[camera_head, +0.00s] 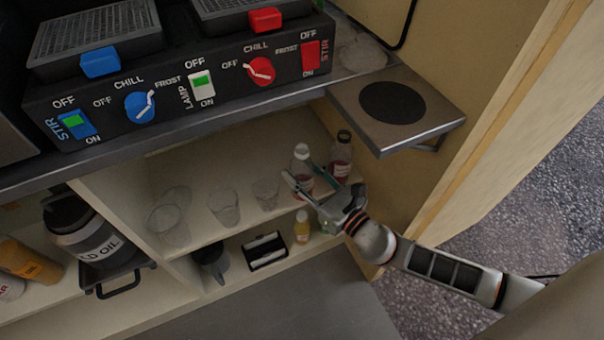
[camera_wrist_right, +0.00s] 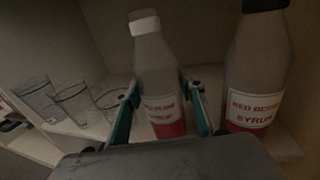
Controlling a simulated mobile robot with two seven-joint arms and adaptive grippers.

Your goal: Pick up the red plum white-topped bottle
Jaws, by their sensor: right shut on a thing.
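The white-topped bottle (camera_head: 301,160) with red contents stands upright on the upper shelf under the counter. In the right wrist view the white-topped bottle (camera_wrist_right: 153,65) shows between the two fingers, its label partly blurred. My right gripper (camera_head: 303,182) comes in from the right and is shut on this bottle at its lower half. In the right wrist view the right gripper (camera_wrist_right: 164,112) has a finger on each side of the bottle. My left gripper is not in view.
A dark-capped bottle (camera_head: 341,155), labelled as red berry syrup in the wrist view (camera_wrist_right: 256,75), stands close on the right. Several clear glasses (camera_head: 224,207) stand to the left. A small yellow bottle (camera_head: 302,227) is on the shelf below. The counter edge (camera_head: 200,125) overhangs.

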